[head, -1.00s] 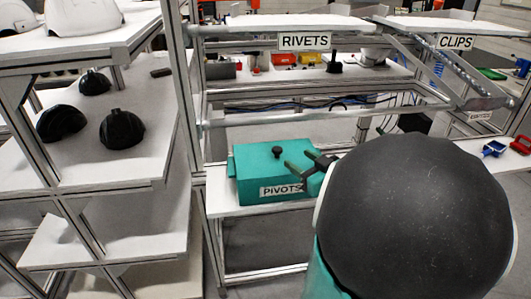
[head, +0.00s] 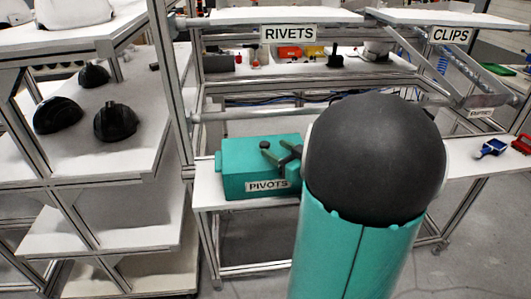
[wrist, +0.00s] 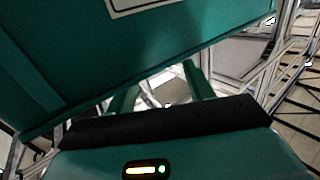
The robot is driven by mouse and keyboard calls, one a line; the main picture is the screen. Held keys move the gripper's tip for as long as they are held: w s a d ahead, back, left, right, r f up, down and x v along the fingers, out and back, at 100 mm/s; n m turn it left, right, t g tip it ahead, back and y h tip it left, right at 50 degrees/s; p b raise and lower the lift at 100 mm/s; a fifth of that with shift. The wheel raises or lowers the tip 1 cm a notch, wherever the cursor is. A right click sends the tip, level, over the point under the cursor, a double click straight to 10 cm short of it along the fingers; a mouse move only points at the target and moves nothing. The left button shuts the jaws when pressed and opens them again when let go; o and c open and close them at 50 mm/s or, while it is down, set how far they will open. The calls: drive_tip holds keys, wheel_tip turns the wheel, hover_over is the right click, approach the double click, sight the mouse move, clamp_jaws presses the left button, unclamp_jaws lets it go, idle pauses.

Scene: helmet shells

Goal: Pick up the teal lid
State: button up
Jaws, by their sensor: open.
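The teal lid (head: 236,147) forms the top of a teal box (head: 236,183) labelled PIVOTS, on the white shelf in the head view. A dark knob (head: 265,145) shows on the lid, partly mixed with my finger. My gripper (head: 275,152) is open in front of the box's right part, overlapping the lid in the picture. I cannot tell whether it touches. In the wrist view, a teal wall of the box (wrist: 150,50) fills the upper left, with part of its label. My two spread fingers (wrist: 160,85) show below it with nothing between them; the knob is not visible there.
A rail (head: 240,116) and the RIVETS shelf (head: 280,15) pass above and behind the box. A rack with black helmet shells (head: 116,122) stands at left. My arm hides the shelf's middle.

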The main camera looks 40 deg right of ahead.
sight(264, 143)
drive_tip(key=shift+w+a+f, duration=0.1)
drive_tip(key=shift+w+a, duration=0.05)
drive_tip(key=shift+w, duration=0.6)
drive_tip(key=w, duration=0.4)
drive_tip(key=shift+w+f, duration=0.1)
drive_tip(key=shift+f, duration=0.1)
drive_tip(key=c, duration=1.1)
drive_tip(key=shift+o, duration=0.2)
drive_tip(key=shift+r, duration=0.2)
